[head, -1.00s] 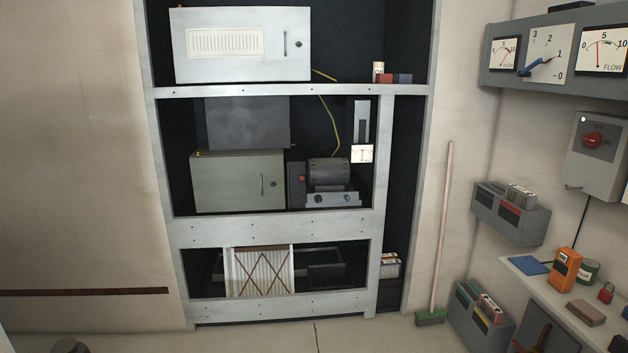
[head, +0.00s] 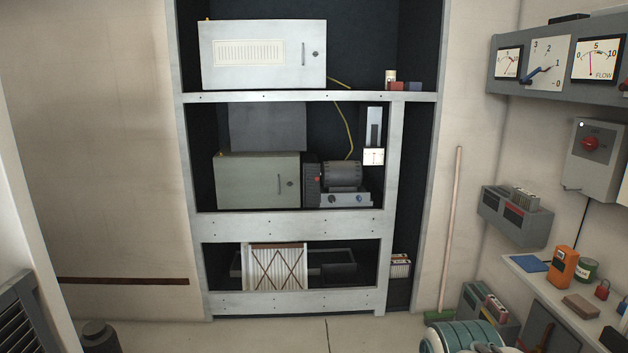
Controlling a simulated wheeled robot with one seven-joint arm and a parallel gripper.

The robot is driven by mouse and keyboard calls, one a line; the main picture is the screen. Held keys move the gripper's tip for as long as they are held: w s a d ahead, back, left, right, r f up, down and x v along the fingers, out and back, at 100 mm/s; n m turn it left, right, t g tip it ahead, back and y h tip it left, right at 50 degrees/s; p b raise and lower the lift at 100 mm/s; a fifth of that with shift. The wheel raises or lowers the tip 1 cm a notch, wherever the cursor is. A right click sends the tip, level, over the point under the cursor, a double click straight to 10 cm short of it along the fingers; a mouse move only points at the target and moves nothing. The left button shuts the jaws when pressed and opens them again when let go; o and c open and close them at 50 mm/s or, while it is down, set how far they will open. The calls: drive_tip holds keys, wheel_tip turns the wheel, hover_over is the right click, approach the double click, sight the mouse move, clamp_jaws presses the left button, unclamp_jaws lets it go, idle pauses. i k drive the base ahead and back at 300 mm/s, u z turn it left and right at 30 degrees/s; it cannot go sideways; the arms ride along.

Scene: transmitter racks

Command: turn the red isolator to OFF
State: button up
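The red isolator is a red rotary knob (head: 590,143) on a dark plate, on the front of a pale grey box (head: 597,172) on the right wall. It sits near the right edge of the head view, below the gauge panel. The lettering around the knob is too small to read for certain, and I cannot tell its exact setting. My gripper is not in view, and nothing is touching the knob. A teal and white rounded part of my arm shows at the bottom right.
A gauge panel (head: 553,68) with a blue-handled dial hangs above the isolator. Below are a wall-mounted holder (head: 515,220) and a shelf (head: 530,280) bearing an orange meter (head: 563,266), a green can and a red padlock. A broom (head: 451,230) leans by the rack (head: 300,228).

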sight(590, 143)
drive_tip(key=z, duration=0.3)
drive_tip(key=i, duration=4)
